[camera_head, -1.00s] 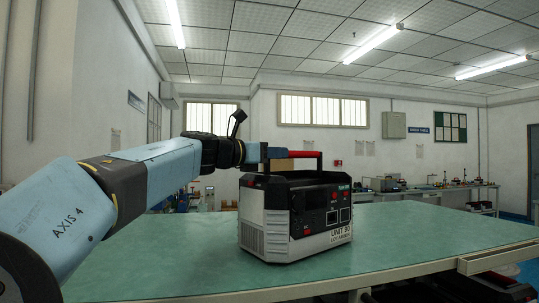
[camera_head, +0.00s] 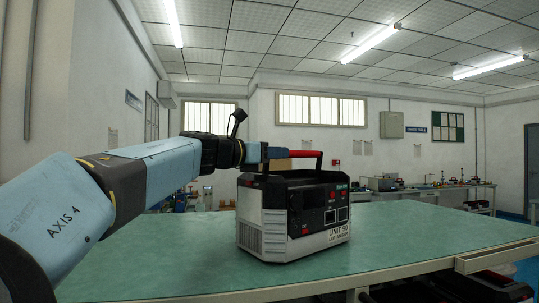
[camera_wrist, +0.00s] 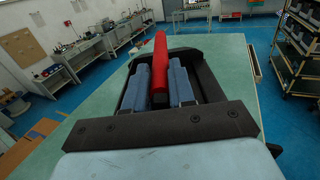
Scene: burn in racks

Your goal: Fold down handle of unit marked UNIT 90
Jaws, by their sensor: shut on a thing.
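The unit (camera_head: 262,222) is a black and light grey box standing upright on the green table. Its front label (camera_head: 339,232) reads UNIT, with a small number that looks like 90. Its handle (camera_head: 305,154), a red grip on black side arms, stands raised above the top. My gripper (camera_head: 277,153) is at the handle's left part, level with the grip. In the wrist view, the red grip (camera_wrist: 160,58) lies between the two blue fingers of my gripper (camera_wrist: 160,82), which are shut on it. The handle's pivots are not clearly visible.
The green table (camera_head: 410,235) is clear around the unit. A drawer (camera_head: 495,257) sits under its front right edge. Benches with equipment (camera_head: 435,192) line the back wall. A shelf rack (camera_wrist: 298,45) stands at the right in the wrist view.

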